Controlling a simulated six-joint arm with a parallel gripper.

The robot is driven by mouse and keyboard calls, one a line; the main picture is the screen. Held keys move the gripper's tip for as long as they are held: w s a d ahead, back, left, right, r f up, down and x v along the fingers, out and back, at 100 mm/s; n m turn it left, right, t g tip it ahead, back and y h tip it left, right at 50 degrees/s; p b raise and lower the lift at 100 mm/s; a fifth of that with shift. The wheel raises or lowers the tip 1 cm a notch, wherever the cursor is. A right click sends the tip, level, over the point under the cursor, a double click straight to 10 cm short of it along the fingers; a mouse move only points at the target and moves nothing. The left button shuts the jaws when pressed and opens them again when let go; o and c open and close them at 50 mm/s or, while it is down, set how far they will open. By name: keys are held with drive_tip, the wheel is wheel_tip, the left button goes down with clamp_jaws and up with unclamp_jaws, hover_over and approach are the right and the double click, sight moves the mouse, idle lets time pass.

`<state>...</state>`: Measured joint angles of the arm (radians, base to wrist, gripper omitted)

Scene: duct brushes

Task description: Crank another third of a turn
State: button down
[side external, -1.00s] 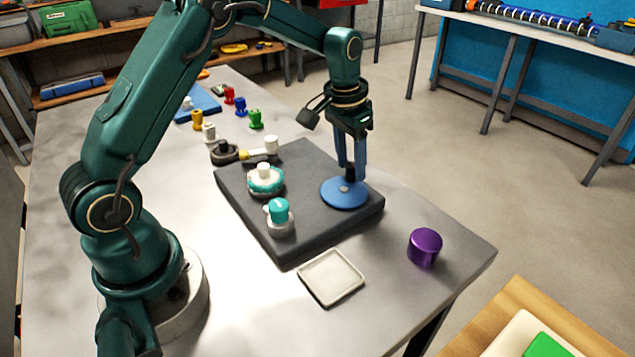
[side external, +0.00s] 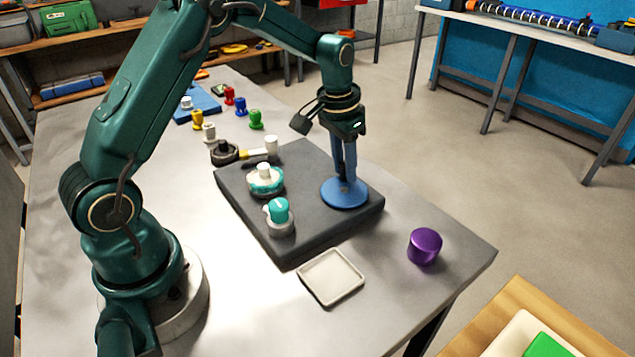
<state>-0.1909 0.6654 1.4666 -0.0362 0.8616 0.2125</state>
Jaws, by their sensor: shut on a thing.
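A round blue disc (side external: 344,200), which looks like the crank, sits flat on the right part of a dark grey board (side external: 305,248). My gripper (side external: 346,179) points straight down over the far half of the disc. Its blue fingers are shut on a small part standing on the disc. The fingers cover that part, so its shape is hidden.
A teal-and-white knob (side external: 265,180) and a teal-capped knob (side external: 279,215) stand on the board. An empty pale tray (side external: 331,278) and a purple cylinder (side external: 425,247) sit nearer the front. A dark crank-like piece (side external: 224,152) and several coloured pegs stand behind.

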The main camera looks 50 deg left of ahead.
drive_tip(key=shift+s+a, duration=0.1)
drive_tip(key=shift+s, duration=0.05)
drive_tip(key=shift+s+a, duration=0.25)
drive_tip(key=shift+s, duration=0.45)
drive_tip(key=shift+s, duration=0.55)
drive_tip(key=shift+d, duration=0.1)
